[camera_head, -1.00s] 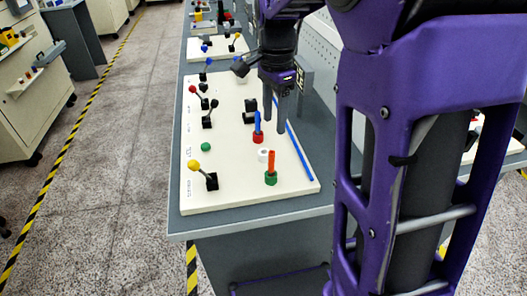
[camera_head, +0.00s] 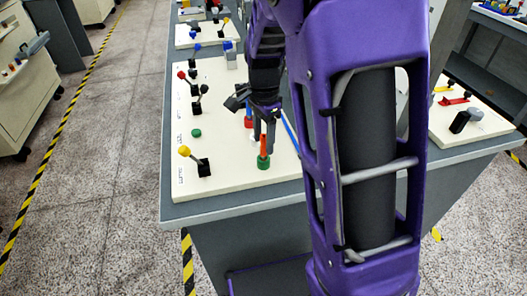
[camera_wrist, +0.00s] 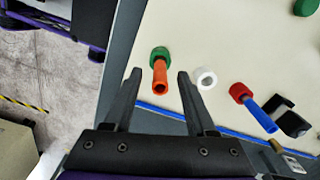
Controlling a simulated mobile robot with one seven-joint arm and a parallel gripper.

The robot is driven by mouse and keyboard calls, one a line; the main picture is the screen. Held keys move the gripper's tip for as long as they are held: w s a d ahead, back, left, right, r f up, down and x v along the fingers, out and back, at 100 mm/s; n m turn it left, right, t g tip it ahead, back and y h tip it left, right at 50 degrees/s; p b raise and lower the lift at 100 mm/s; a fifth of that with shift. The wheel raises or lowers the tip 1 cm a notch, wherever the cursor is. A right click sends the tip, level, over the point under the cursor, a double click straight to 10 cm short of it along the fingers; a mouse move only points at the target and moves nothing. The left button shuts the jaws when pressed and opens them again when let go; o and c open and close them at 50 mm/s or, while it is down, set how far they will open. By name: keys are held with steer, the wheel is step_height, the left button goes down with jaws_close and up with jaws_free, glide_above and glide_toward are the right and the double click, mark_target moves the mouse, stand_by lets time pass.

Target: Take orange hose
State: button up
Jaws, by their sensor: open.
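The orange hose (camera_head: 263,145) stands upright on a green base (camera_head: 263,163) near the front right of the white board (camera_head: 232,182). In the wrist view the orange hose (camera_wrist: 160,77) shows with its open end toward the camera, on its green base (camera_wrist: 160,53). My gripper (camera_head: 264,130) is open and empty, just behind the hose in the head view. In the wrist view the fingertips of my gripper (camera_wrist: 158,74) lie on either side of the hose in the picture, apart from it. Whether the hose is between the fingers in depth, I cannot tell.
A white ring (camera_wrist: 206,78) and a blue hose on a red base (camera_wrist: 240,92) stand beside the orange hose. A yellow-knobbed lever (camera_head: 203,167) and a green button (camera_head: 196,133) are on the board's left.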

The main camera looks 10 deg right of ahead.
jaws_close()
stand_by(0.4)
